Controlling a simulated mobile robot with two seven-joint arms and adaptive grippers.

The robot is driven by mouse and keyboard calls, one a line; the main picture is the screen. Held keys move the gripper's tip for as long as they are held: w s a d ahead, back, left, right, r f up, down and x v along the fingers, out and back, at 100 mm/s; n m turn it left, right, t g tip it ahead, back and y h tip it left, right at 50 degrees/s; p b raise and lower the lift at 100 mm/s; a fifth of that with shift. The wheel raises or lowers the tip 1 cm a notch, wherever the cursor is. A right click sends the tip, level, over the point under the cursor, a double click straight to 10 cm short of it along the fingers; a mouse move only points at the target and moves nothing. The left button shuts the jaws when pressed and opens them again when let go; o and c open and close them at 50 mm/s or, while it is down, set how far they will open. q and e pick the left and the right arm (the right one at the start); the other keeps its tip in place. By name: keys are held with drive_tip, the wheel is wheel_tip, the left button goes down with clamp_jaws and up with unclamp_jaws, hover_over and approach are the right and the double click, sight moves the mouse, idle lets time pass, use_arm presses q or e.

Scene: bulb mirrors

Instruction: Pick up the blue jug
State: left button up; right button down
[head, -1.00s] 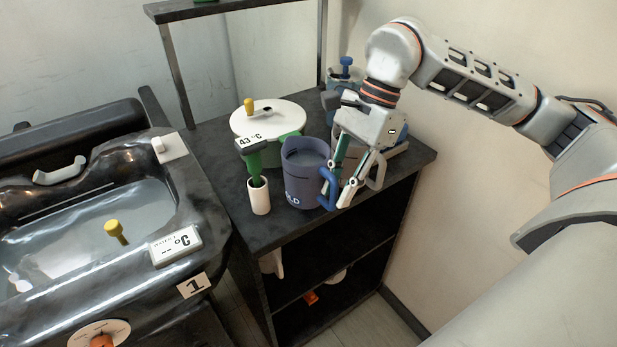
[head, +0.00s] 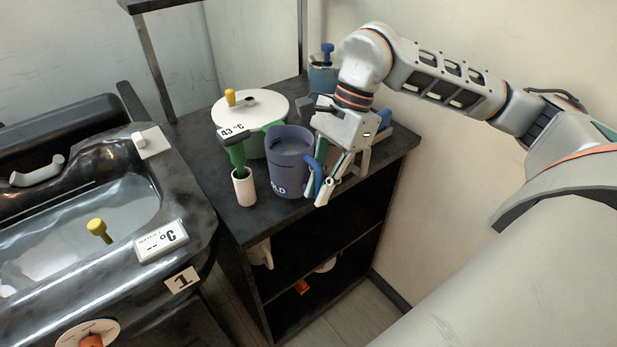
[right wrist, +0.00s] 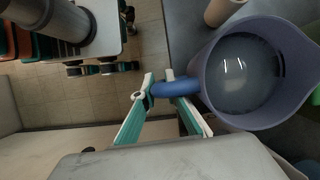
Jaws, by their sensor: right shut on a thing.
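The blue jug (head: 287,165) stands upright near the front edge of the dark shelf top, with a bright blue handle (head: 311,177) on its right side. My right gripper (head: 319,187) is shut on that handle. In the right wrist view the jug (right wrist: 240,75) is seen from above, with liquid inside, and its handle (right wrist: 172,88) runs between the fingertips (right wrist: 160,82). I cannot tell whether the jug's base touches the shelf top. My left gripper is not in view.
A white holder (head: 244,187) with a green-handled thermometer (head: 235,150) stands close left of the jug. A white-lidded green pot (head: 250,110) is behind. A blue-topped container (head: 323,75) stands farther back. The black water bath (head: 190,200) is at left, the wall at right.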

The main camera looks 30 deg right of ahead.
use_arm(q)
drive_tip(key=p, duration=0.1)
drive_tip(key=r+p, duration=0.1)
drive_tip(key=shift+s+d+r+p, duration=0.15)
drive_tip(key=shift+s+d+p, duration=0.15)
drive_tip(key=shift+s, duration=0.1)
use_arm(e)
wheel_tip(320, 180, up, 20)
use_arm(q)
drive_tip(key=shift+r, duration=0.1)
